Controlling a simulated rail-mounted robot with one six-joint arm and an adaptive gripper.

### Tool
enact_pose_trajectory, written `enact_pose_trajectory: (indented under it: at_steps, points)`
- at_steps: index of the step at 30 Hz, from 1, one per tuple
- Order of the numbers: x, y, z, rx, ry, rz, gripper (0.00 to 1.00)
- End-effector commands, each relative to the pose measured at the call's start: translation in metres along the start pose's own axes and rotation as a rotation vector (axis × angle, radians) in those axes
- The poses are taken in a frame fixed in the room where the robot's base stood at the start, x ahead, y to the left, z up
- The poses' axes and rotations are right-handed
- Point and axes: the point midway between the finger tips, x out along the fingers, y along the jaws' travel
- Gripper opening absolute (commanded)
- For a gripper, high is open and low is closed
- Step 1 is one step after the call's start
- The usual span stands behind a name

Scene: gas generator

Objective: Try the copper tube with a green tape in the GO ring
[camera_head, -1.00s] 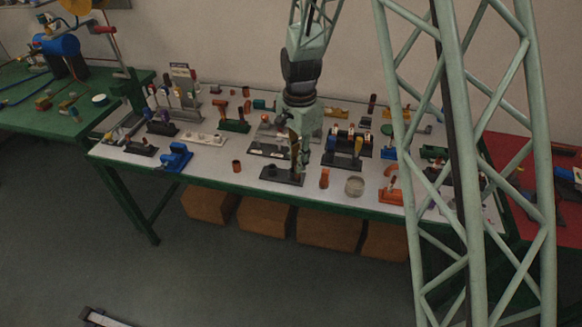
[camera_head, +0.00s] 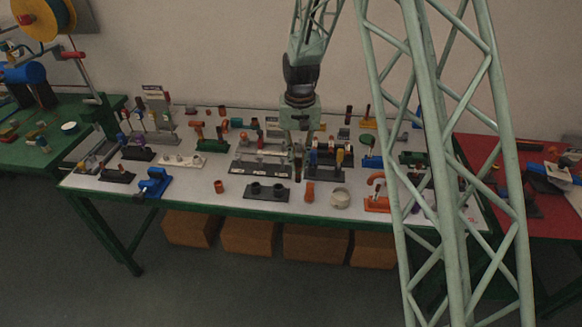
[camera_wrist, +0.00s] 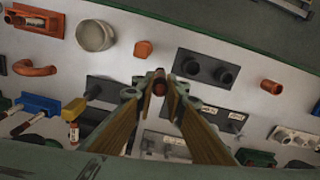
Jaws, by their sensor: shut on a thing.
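My gripper (camera_head: 299,160) is shut on a copper tube, which shows as a small reddish-brown end between the fingertips in the wrist view (camera_wrist: 159,88). No green tape can be made out on it; the fingers hide most of the tube. A dark base with two round black rings (camera_head: 267,192) stands near the table's front edge, and it also shows in the wrist view (camera_wrist: 206,70). I cannot read which ring is GO. In the head view, my gripper is above and to the right of this base, apart from it.
A short copper piece (camera_head: 219,186) stands left of the ring base. Labelled racks and stands crowd the table behind. A strip along the front edge of the tabletop (camera_head: 240,204) is clear.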

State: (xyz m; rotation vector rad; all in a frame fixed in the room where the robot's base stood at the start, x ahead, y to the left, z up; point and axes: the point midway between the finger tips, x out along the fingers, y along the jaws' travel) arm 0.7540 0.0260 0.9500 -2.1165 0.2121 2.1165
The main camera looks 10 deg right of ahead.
Motion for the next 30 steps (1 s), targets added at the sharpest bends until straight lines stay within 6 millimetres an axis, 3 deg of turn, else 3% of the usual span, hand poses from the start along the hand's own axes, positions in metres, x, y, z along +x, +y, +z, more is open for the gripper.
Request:
enact_pose_trajectory:
  at_steps: [11,30]
  points:
    - [0.0,0.022,-0.016,-0.185,0.001,0.0,0.04]
    - [0.0,0.023,-0.016,-0.2,0.0,0.0,0.04]
